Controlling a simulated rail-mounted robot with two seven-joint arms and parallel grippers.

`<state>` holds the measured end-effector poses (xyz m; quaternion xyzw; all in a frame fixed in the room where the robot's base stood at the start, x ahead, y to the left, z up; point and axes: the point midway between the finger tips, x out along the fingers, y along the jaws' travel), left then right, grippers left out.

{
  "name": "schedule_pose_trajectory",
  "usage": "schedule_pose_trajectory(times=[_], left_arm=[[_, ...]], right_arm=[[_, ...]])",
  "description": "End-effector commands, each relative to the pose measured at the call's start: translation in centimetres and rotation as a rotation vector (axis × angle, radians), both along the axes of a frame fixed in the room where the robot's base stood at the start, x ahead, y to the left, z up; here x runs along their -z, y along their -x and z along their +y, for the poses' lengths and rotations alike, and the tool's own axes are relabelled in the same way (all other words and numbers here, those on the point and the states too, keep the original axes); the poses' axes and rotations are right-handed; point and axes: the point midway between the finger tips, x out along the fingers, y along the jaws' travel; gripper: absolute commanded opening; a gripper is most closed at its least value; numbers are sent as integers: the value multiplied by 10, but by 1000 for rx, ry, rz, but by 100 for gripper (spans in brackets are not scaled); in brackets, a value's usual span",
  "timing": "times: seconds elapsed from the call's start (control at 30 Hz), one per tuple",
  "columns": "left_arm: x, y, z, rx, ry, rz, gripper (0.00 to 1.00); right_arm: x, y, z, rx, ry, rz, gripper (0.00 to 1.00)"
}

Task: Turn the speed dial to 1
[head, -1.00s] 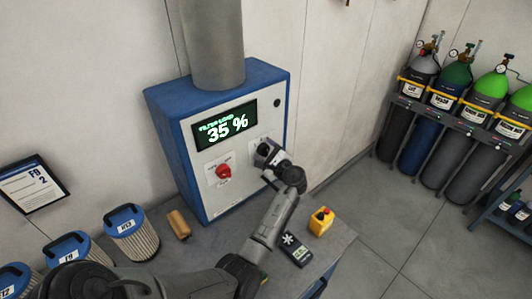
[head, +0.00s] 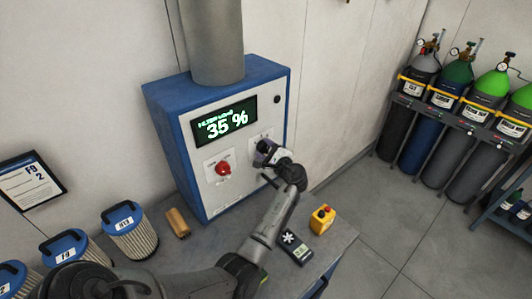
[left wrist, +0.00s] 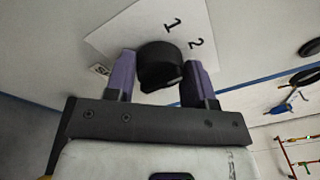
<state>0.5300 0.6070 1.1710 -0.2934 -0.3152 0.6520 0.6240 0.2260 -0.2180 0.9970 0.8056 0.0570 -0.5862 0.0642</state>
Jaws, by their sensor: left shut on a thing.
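The black speed dial (left wrist: 158,66) sits on a white plate (left wrist: 135,28) printed with 1 and 2, on the front of a blue and white cabinet (head: 245,179). A third mark on the plate is partly hidden by a finger. My left gripper (left wrist: 160,68) has its two purple fingers on either side of the dial, shut on it. In the head view the left gripper (head: 264,151) covers most of the dial, and I cannot tell which number it points to. My right gripper is not in view.
A red knob (head: 223,168) is left of the dial, below a display (head: 225,123) reading 35 %. On the bench stand filter cartridges (head: 130,232), a tan block (head: 178,222), a handheld meter (head: 296,247) and a yellow box with red button (head: 322,220). Gas cylinders (head: 450,110) stand right.

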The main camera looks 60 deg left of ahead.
Motion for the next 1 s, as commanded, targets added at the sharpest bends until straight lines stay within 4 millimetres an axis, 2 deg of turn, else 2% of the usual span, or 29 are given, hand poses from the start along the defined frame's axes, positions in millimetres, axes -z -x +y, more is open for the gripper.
schedule_pose_trajectory(times=[0.03,0.5,0.7,1.0], left_arm=[[5,0,0,1,-9,-36,26],[8,0,0,1,-70,-423,26],[7,0,-1,1,-89,-549,26],[5,0,0,0,-106,-658,26]], right_arm=[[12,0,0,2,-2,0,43],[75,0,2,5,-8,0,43],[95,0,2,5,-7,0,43],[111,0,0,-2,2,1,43]])
